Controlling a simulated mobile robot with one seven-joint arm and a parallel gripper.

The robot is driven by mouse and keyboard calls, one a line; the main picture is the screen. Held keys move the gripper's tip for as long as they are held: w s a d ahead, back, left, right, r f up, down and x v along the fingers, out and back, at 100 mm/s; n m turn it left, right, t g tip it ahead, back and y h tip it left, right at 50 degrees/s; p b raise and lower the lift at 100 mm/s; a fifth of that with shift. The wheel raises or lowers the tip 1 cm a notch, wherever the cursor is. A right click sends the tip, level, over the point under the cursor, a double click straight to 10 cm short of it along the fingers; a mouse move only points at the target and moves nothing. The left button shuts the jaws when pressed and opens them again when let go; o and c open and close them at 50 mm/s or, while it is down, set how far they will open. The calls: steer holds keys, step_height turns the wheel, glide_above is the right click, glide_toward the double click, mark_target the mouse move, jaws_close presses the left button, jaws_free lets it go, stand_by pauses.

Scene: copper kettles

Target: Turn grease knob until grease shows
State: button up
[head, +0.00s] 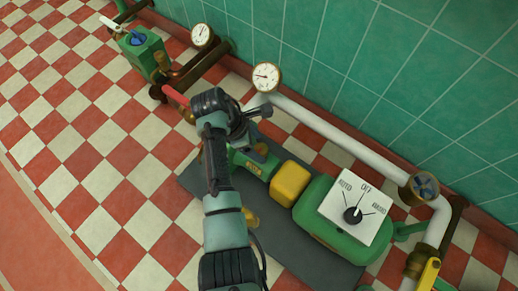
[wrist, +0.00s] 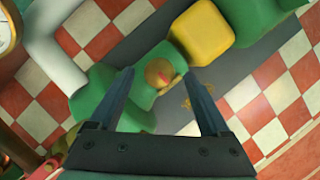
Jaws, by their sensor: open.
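A round brass knob (wrist: 159,73) with a reddish mark on top sits on the green pump body (wrist: 143,97) in the wrist view. I take it to be the grease knob. My gripper (wrist: 158,74) is open, with one blue-grey finger on either side of the knob in the picture. I cannot tell whether the fingers touch it or how far above it they are. In the head view my gripper (head: 250,116) is over the left end of the green pump. A brass part (head: 262,149) shows just beside it. I cannot make out any grease.
A yellow guard (head: 290,183) and a green motor with a white AUTO/OFF switch box (head: 348,206) stand to the right on a grey mat (head: 312,263). A gauge (head: 266,76) and a white pipe (head: 335,133) lie close behind my gripper. Open checkered floor (head: 95,180) is at left.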

steer(key=shift+d+f, duration=0.3)
steer(key=shift+f, duration=0.35)
steer(key=shift+c, duration=0.3)
jaws_close()
